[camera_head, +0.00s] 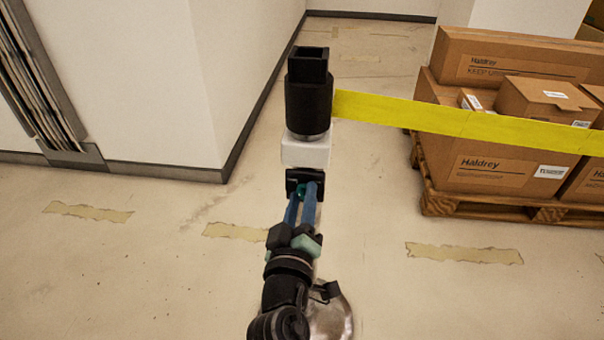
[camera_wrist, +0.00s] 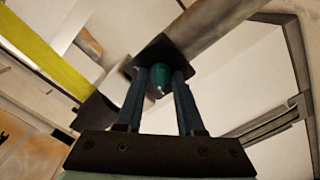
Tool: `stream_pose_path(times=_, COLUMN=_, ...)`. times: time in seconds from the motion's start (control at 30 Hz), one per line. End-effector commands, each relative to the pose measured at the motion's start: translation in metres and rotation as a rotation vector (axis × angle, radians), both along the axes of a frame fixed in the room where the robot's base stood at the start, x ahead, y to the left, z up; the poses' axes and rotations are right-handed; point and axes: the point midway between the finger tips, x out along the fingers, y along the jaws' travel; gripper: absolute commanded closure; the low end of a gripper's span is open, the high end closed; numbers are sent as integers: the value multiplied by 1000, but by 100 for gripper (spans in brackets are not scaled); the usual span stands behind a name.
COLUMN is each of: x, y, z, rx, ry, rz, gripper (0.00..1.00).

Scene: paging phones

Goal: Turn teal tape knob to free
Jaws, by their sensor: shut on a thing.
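The teal tape knob (camera_wrist: 158,75) sits on a dark square plate (camera_wrist: 150,52) in the wrist view. In the head view my gripper (camera_head: 304,192) reaches up to a black block below a white box (camera_head: 305,150) on a black post (camera_head: 308,95). A yellow tape (camera_head: 450,118) runs from the post to the right. The fingers partly hide the knob, and I cannot read its setting.
Cardboard boxes (camera_head: 490,168) stand on a wooden pallet (camera_head: 470,207) at the right, behind the tape. A white wall corner (camera_head: 215,70) is at the left, with dark folded panels (camera_head: 40,80) against the wall. The floor around the post is clear.

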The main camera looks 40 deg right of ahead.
Motion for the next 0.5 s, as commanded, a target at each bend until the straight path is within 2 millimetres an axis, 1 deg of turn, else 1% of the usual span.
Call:
stream_pose_path(times=0.2, x=-1, y=0, z=-2, rx=-23, ry=33, rz=-1, gripper=100)
stream_pose_path(times=0.5, x=0, y=0, z=-2, rx=-27, ry=37, rz=-1, gripper=100)
